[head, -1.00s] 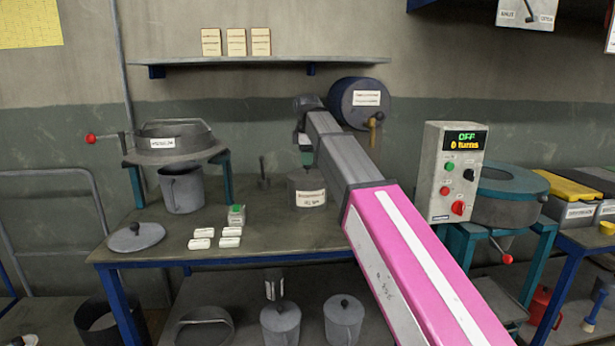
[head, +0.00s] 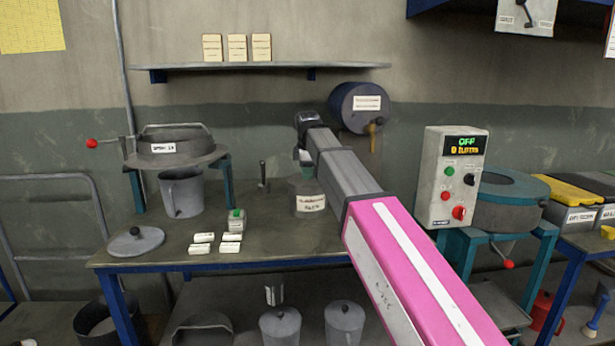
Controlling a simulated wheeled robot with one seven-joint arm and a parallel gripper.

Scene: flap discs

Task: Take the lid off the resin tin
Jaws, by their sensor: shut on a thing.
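The resin tin appears to be the grey cylinder (head: 309,203) with a white label, upright on the bench at the back, partly behind my arm. The label is too blurred to read. My gripper (head: 304,163) points down directly over the tin's top. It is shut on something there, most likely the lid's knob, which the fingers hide. The lid itself is hard to make out, and the tin's top looks covered.
A loose grey lid (head: 136,240) lies on the bench (head: 262,240) at left, near several white blocks (head: 203,237). A jug (head: 182,192) stands under a sieve (head: 176,147). A control box (head: 450,178) is right of my arm. A drum (head: 352,103) hangs behind.

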